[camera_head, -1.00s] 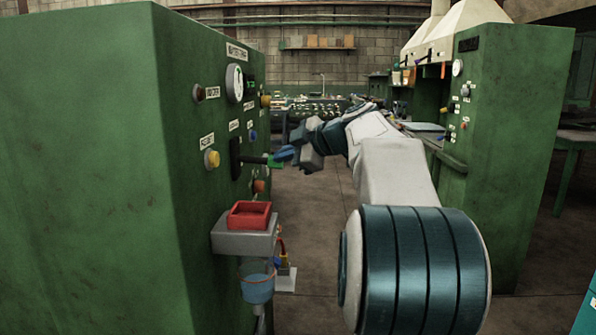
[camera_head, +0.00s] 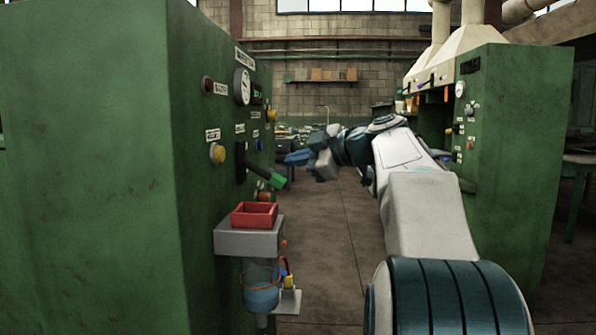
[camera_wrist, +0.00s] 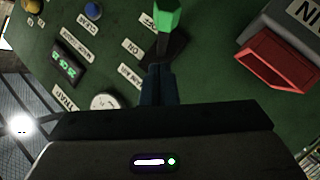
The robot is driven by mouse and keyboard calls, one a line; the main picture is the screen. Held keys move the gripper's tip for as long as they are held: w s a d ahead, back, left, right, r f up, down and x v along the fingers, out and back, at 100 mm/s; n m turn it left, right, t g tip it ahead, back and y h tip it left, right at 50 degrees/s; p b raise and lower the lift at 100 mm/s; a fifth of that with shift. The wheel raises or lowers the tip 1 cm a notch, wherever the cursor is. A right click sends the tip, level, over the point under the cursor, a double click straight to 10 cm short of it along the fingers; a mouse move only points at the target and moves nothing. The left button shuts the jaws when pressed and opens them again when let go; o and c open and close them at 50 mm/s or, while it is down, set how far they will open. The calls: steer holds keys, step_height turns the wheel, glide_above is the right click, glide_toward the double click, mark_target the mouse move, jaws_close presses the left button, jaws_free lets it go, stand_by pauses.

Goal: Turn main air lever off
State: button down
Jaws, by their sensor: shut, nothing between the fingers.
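The air lever has a black arm and a green grip (camera_head: 278,181) in the head view. It sticks out from the green panel and slopes downward to its tip. In the wrist view the green grip (camera_wrist: 167,18) shows at the top, with a small label reading OFF close beside it. My gripper (camera_head: 287,158) has its blue fingers together and empty, just above the green grip, with a small gap in the head view. In the wrist view my closed fingers (camera_wrist: 158,68) point toward the lever's black base; whether they touch it I cannot tell.
Below the lever, a grey shelf (camera_head: 240,242) with a red tray (camera_head: 254,222) juts from the panel, with a blue cup (camera_head: 261,293) under it. A gauge (camera_head: 242,87) and several knobs are above. Another green machine (camera_head: 515,160) stands right; the aisle floor between is clear.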

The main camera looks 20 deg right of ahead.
steer(key=f+v, duration=0.1)
steer(key=v, duration=0.9)
steer(key=shift+f+p, duration=0.2)
steer(key=shift+p, duration=0.25)
steer(key=shift+s, duration=0.1)
steer(key=s+a+f+m+g+h+p, duration=0.1)
steer(key=s+a+f+m+g+p, duration=0.15)
steer(key=a+m+p, duration=0.4)
steer(key=s+a+f+m+g+h+p, duration=0.2)
steer(key=a+m+g+p, duration=0.15)
steer(key=a+p, duration=0.55)
steer(key=s+a+f+m+g+h+p, duration=0.1)
steer(key=s+f+m+g+h+p, duration=0.1)
steer(key=s+p, duration=0.5)
steer(key=s+a+f+m+g+h+p, duration=0.2)
steer(key=s+p, duration=0.5)
steer(key=shift+s+a+f+m+h+p, duration=0.2)
steer(key=shift+s+m+h+p, duration=0.1)
steer(key=shift+s+m+p, duration=0.1)
